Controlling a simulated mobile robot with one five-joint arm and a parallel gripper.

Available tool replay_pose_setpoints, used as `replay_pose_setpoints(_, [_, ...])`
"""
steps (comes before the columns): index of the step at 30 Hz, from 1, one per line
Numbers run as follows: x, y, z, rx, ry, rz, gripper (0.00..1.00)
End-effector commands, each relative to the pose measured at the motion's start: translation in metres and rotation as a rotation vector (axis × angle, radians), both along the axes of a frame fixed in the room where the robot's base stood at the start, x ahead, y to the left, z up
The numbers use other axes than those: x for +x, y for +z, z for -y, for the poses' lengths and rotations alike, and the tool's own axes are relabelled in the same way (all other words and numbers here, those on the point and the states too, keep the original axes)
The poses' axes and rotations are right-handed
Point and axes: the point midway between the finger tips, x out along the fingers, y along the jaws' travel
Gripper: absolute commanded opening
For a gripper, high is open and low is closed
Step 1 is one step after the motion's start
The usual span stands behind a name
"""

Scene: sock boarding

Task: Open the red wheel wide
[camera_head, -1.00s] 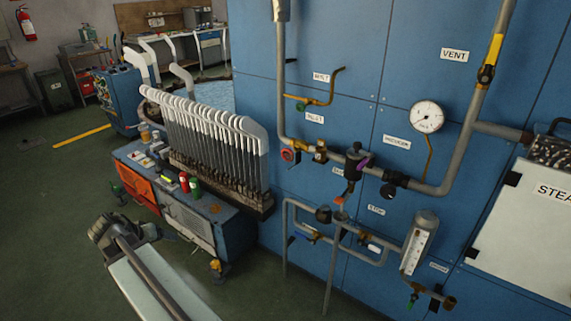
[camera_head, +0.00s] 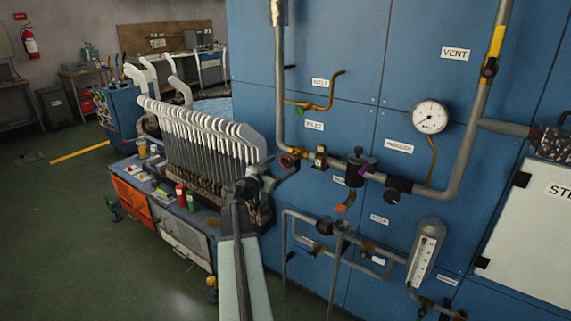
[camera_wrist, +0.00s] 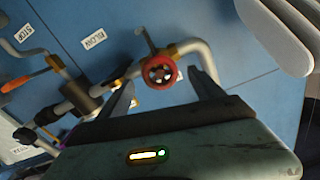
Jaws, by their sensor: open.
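The red wheel (camera_head: 287,161) is a small round handwheel on the grey pipe at the left of the blue panel. In the wrist view the red wheel (camera_wrist: 160,72) faces the camera, with openings around its hub. My gripper (camera_wrist: 161,83) is open and empty, with one dark finger to each side of the wheel in the picture. The fingers seem apart from the wheel; the exact distance cannot be told. In the head view my gripper (camera_head: 256,176) is just below and left of the wheel, and its fingers are hard to make out.
A rack of white-topped boards (camera_head: 205,140) stands close left of my gripper; their pale ends (camera_wrist: 285,30) show at upper right in the wrist view. A pressure gauge (camera_head: 430,117), a dark valve body (camera_head: 354,168) and lower pipes are to the right. Open floor (camera_head: 65,220) lies left.

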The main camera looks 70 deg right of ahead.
Motion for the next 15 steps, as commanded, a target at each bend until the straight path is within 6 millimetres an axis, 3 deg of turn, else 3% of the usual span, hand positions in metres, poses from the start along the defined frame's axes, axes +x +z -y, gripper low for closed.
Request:
replay_pose_setpoints(3, [-0.005, 0.000, 0.025, 0.000, -0.002, 0.000, 0.77])
replay_pose_setpoints(6, [-0.008, 0.000, 0.036, 0.000, -0.001, 0.000, 0.77])
replay_pose_setpoints(14, [-0.010, 0.000, 0.038, 0.001, 0.000, 0.000, 0.77])
replay_pose_setpoints(15, [-0.010, 0.000, 0.038, 0.001, 0.000, 0.000, 0.66])
